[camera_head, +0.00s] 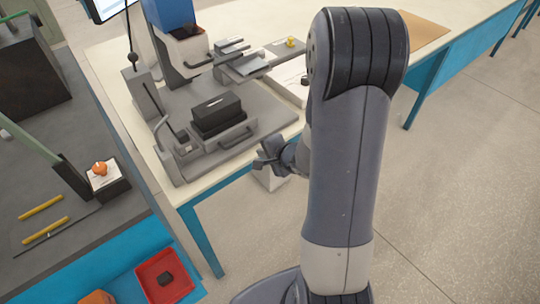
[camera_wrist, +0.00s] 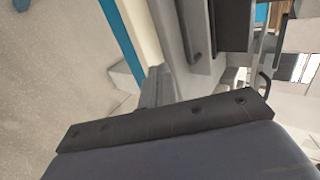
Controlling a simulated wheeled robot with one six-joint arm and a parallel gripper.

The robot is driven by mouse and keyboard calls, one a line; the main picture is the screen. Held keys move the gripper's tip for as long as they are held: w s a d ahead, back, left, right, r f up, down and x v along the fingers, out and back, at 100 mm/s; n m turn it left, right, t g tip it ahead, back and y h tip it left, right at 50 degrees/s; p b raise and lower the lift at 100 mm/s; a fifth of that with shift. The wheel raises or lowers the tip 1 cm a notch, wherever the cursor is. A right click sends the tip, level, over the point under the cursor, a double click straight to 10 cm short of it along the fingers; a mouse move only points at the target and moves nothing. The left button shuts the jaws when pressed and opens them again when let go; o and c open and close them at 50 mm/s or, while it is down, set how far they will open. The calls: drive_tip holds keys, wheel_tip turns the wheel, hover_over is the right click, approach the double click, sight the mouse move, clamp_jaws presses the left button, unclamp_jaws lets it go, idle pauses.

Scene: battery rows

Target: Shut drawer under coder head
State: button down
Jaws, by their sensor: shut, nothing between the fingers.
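The coder is a grey machine with a blue head (camera_head: 174,14) on the white-topped table. In front of and below the head, a grey drawer (camera_head: 238,141) with a bar handle stands out toward the table's front edge. A black block (camera_head: 217,114) sits on it. My gripper (camera_head: 262,160) is shut and empty, just off the table's front edge, to the right of and nearer than the drawer handle, apart from it. In the wrist view, my gripper (camera_wrist: 155,90) shows partly behind my dark wrist, which hides much of the lower picture.
The floor at right is clear.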

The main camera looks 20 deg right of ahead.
sight(228, 119)
drive_tip(key=shift+w+a+f, duration=0.15)
drive_tip(key=shift+w+a, duration=0.2)
drive_tip(key=shift+w, duration=0.65)
drive_tip(key=shift+w+a+f, duration=0.15)
drive_tip(key=shift+w+a, duration=0.15)
drive_tip(key=shift+w, duration=0.65)
drive_tip(key=shift+w+a+f, duration=0.15)
drive_tip(key=shift+w+a, duration=0.2)
drive_tip(key=shift+w, duration=0.65)
drive_tip(key=w+a+p, duration=0.1)
drive_tip(key=w+p, duration=0.1)
drive_tip(key=w, duration=0.2)
drive_tip(key=w+a+p, duration=0.1)
drive_tip(key=w+p, duration=0.2)
drive_tip(key=w, duration=0.1)
drive_tip(key=w+a+p, duration=0.2)
drive_tip(key=w+p, duration=0.1)
drive_tip(key=w, duration=0.1)
drive_tip(key=shift+w, duration=0.35)
